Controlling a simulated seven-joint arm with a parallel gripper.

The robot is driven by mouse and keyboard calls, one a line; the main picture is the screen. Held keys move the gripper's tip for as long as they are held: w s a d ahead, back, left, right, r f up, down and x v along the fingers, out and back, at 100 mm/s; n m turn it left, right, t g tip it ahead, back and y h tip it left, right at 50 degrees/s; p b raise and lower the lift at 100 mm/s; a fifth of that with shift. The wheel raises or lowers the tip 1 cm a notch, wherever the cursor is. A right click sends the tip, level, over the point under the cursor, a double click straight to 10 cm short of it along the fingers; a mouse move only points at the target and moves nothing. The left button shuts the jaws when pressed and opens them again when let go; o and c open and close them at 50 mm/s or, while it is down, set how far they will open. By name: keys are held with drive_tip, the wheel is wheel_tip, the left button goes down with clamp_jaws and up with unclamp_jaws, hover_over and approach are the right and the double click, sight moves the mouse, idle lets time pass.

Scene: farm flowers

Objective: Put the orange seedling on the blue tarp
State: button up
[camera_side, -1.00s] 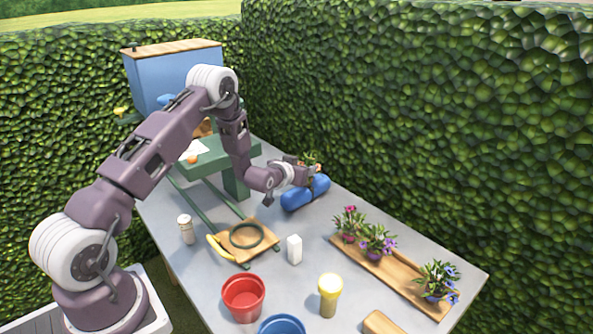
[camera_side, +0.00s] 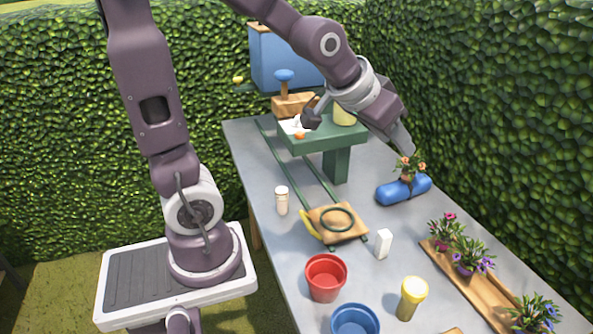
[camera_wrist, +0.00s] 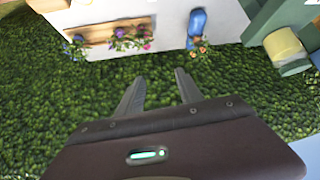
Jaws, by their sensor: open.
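The orange seedling (camera_side: 409,168) has small orange flowers and green leaves. In the side view it looks upright, with its base at the top of the rolled blue tarp (camera_side: 389,194); whether it rests on the roll or just behind it is hard to tell. In the wrist view the seedling (camera_wrist: 200,50) shows at the near end of the blue tarp (camera_wrist: 197,22). My gripper (camera_side: 405,142) is above and behind the seedling in the side view. In the wrist view its two fingers (camera_wrist: 159,88) are spread, with only hedge between them, and the seedling lies beyond them.
A wooden tray (camera_side: 440,262) with purple and blue seedlings lies at right. A green stand (camera_side: 330,143) stands behind left. Red (camera_side: 326,278) and blue (camera_side: 356,320) pots, a white box (camera_side: 383,244) and a yellow-topped shaker (camera_side: 412,298) are in front. The hedge (camera_side: 500,110) borders the table.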

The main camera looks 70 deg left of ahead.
drive_tip(key=s+d+m+g, duration=0.1)
drive_tip(key=s+d, duration=0.1)
drive_tip(key=s, duration=0.8)
drive_tip(key=s+d+g+h, duration=0.1)
drive_tip(key=s+d, duration=0.2)
drive_tip(key=s, duration=0.7)
drive_tip(key=shift+s+r+m+g, duration=0.15)
drive_tip(key=shift+r+m+g, duration=0.05)
drive_tip(key=shift+m+g, duration=0.2)
